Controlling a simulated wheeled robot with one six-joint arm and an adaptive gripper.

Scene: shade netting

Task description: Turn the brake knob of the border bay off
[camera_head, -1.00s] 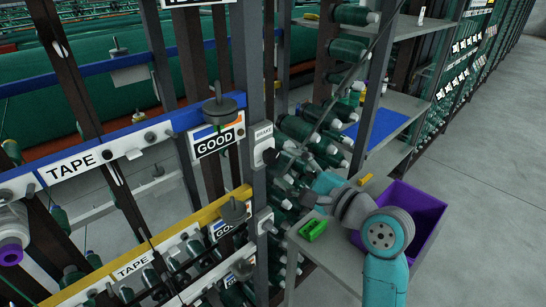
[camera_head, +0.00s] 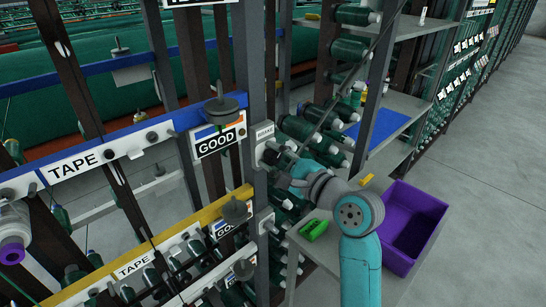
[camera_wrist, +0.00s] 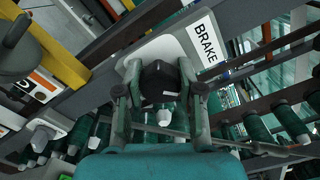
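A white plate labelled BRAKE (camera_head: 264,131) sits on the grey post right of the upper GOOD sign, level with the blue rail. The wrist view shows this plate (camera_wrist: 205,42) with a black knob (camera_wrist: 160,80) on it. My gripper (camera_wrist: 159,72) is at this knob, one finger on each side. The fingers are very close to the knob's sides; I cannot tell whether they press on it. In the head view my gripper (camera_head: 272,155) is at the post, and its fingers hide the knob. A second knob plate (camera_head: 265,222) is lower on the post.
Green spools (camera_head: 318,140) fill the rack just behind my gripper. A grey shelf (camera_head: 320,260) with a green tray (camera_head: 313,229) and a purple bin (camera_head: 423,210) stands beside my arm. A round weight (camera_head: 222,108) hangs left of the plate. Floor is free at right.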

